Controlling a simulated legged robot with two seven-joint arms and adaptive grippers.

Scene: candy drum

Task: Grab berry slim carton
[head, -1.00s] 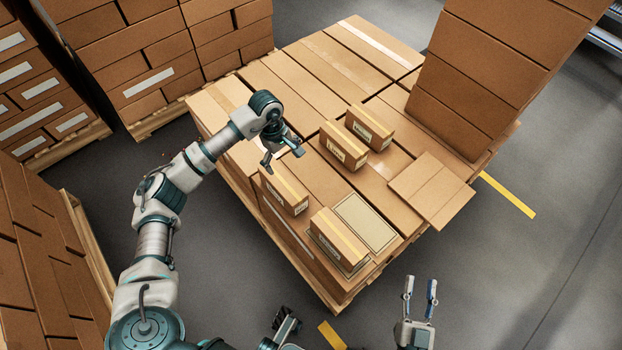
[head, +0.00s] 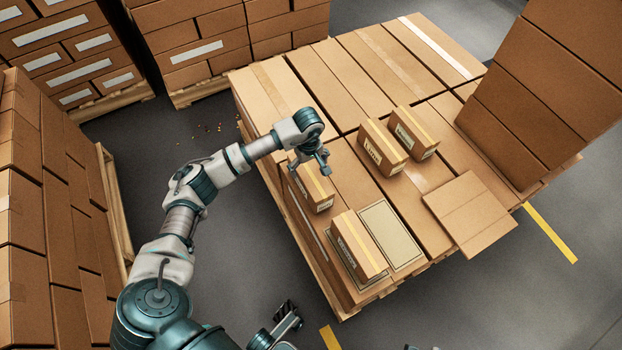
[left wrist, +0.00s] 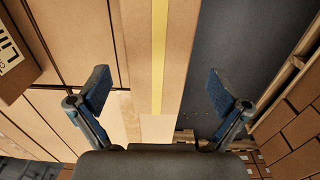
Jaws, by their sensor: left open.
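My left gripper (head: 312,165) is open just above a slim carton (head: 318,196) with yellow tape, near the left edge of the pallet load. The left wrist view shows this carton's taped top (left wrist: 140,40) between the spread fingers (left wrist: 155,95), which hold nothing. Its label is partly hidden and too small to read, so I cannot confirm it is the berry one. Three similar taped cartons stand nearby: one in front (head: 357,245) and two further right, (head: 382,148) and (head: 414,132). Only the tips of my right gripper (head: 422,348) show at the bottom edge, apart.
The cartons stand on a pallet of large flat boxes (head: 345,85). A flat printed panel (head: 391,235) lies beside the front carton. A tall box stack (head: 530,110) rises at the right, a loose box (head: 470,212) before it.

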